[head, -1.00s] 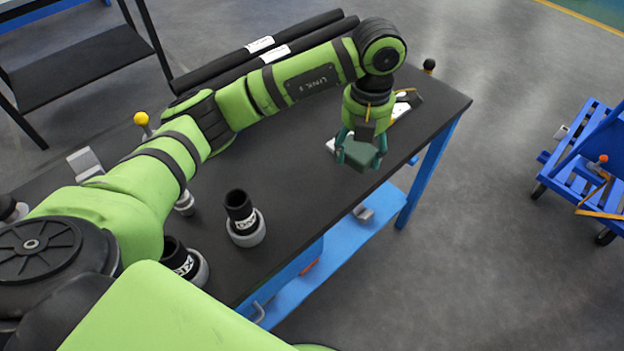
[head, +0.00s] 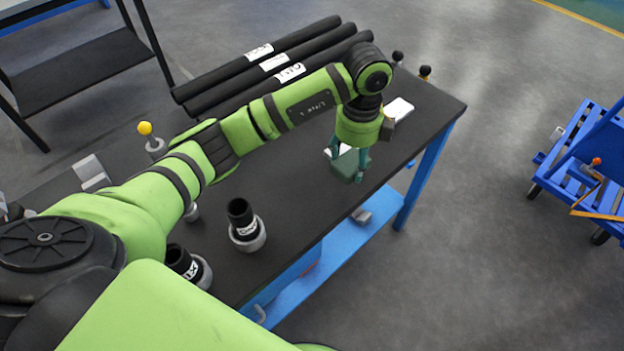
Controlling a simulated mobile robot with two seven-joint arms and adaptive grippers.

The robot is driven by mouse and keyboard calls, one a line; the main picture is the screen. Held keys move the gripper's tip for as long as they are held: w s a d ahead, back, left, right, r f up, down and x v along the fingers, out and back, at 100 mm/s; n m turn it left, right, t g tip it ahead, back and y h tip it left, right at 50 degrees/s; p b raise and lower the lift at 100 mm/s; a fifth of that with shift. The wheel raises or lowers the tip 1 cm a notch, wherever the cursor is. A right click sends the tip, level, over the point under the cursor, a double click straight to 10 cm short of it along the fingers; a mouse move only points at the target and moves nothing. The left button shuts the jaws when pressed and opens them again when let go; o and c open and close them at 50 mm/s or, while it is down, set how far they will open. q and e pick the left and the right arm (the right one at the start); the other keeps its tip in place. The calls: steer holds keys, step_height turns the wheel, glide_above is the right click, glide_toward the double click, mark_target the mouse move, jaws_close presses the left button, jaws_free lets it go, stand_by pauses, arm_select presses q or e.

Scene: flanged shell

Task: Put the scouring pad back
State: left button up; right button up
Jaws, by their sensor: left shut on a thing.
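The scouring pad (head: 343,168) is a dark green block in the head view, right of centre near the front edge of the black workbench (head: 290,205). My left gripper (head: 350,165) points down and is shut on the pad, with teal fingers at its sides. I cannot tell whether the pad touches the bench top or hangs a little above it. My right gripper is not in view.
Black-and-white flanged pieces (head: 245,228) stand on the bench's near left part. Black rolls (head: 262,62) lie along the back. A white item (head: 398,108) lies behind the gripper. A blue cart (head: 590,165) stands at the right.

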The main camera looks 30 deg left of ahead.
arm_select(q)
steer(key=p, duration=0.3)
glide_above(312, 189)
step_height(312, 189, down, 5)
steer(key=shift+r, duration=0.1)
step_height(312, 189, down, 4)
steer(key=shift+r+p, duration=0.25)
steer(key=shift+p, duration=0.1)
steer(key=shift+f, duration=0.35)
steer(key=shift+f, duration=0.15)
steer(key=o, duration=1.1)
